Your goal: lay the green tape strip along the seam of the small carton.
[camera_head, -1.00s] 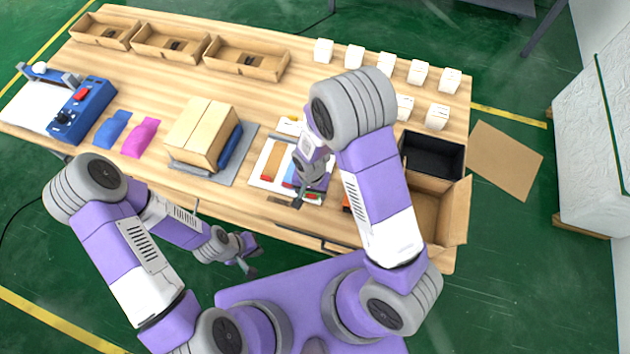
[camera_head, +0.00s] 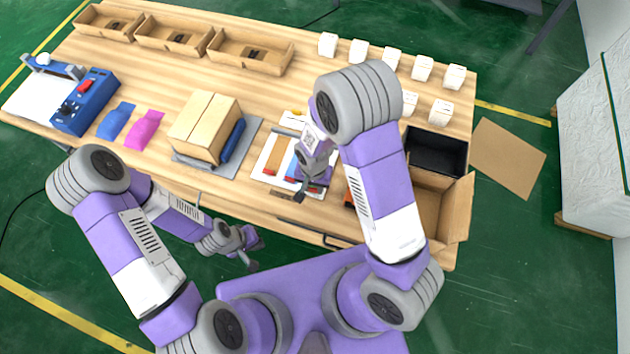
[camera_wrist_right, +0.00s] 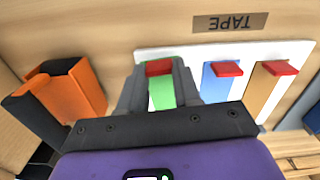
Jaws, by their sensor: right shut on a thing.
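The green tape strip (camera_wrist_right: 162,94) lies on a white board (camera_wrist_right: 200,52) and has a red tab at its end, in the right wrist view. My right gripper (camera_wrist_right: 158,72) is shut on the red-tabbed end of the green strip. In the head view my right gripper (camera_head: 301,194) is over the front edge of the board and hides the green strip. The small carton (camera_head: 204,126) is closed and sits on a grey mat (camera_head: 247,150) left of the board, with a seam along its top. My left gripper (camera_head: 249,248) hangs in front of the table, apart from everything; its fingers are too small to judge.
Blue (camera_wrist_right: 219,80) and brown (camera_wrist_right: 268,86) strips with red tabs lie beside the green one. An orange and black holder (camera_wrist_right: 72,88) stands nearby. A blue device (camera_head: 84,102), open trays (camera_head: 250,52) and several white boxes (camera_head: 422,68) stand on the table.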

